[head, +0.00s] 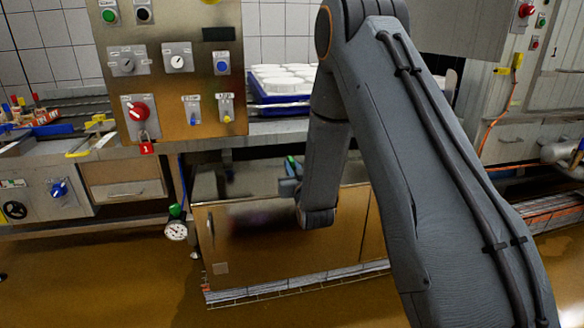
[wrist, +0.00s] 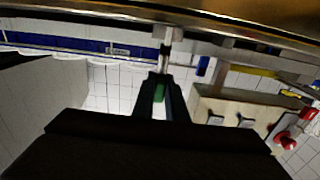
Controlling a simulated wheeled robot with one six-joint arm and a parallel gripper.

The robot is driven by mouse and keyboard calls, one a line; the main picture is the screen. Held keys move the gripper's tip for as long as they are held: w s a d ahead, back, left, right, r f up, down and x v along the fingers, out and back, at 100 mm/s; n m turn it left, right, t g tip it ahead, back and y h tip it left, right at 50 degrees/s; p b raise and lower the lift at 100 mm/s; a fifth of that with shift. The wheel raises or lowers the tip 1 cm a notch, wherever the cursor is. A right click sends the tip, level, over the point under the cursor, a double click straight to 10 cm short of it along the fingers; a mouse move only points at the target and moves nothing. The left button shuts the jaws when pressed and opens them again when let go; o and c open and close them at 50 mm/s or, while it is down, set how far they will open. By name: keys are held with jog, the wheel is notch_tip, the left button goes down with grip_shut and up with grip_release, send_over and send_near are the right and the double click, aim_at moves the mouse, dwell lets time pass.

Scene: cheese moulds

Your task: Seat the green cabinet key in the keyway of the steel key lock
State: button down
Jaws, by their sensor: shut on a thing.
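My gripper (wrist: 160,84) is shut on the green key (wrist: 159,91), whose green part shows between the fingers in the wrist view. A thin pale shaft beyond the fingertips points at a small grey block (wrist: 172,33) on the brass-coloured surface. The block may be the steel key lock, but I cannot make out its keyway or whether the shaft touches it. In the head view my gripper (head: 289,181) is small, above the low brown cabinet (head: 262,236), with a bit of green at its tip. My arm hides part of the cabinet.
A control panel (head: 174,17) with knobs, a red switch and a padlock stands at the left, behind the cabinet. A blue crate (head: 258,92) of white moulds rests on the back counter. A pressure gauge (head: 176,231) hangs left of the cabinet. The floor in front looks clear.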

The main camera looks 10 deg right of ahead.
jog(key=shift+f+b, duration=0.55)
jog(key=shift+f, duration=0.45)
jog(key=c, duration=1.7)
grip_release()
jog(key=shift+r, duration=0.1)
jog(key=shift+s+p, duration=0.4)
jog(key=shift+s, duration=3.55)
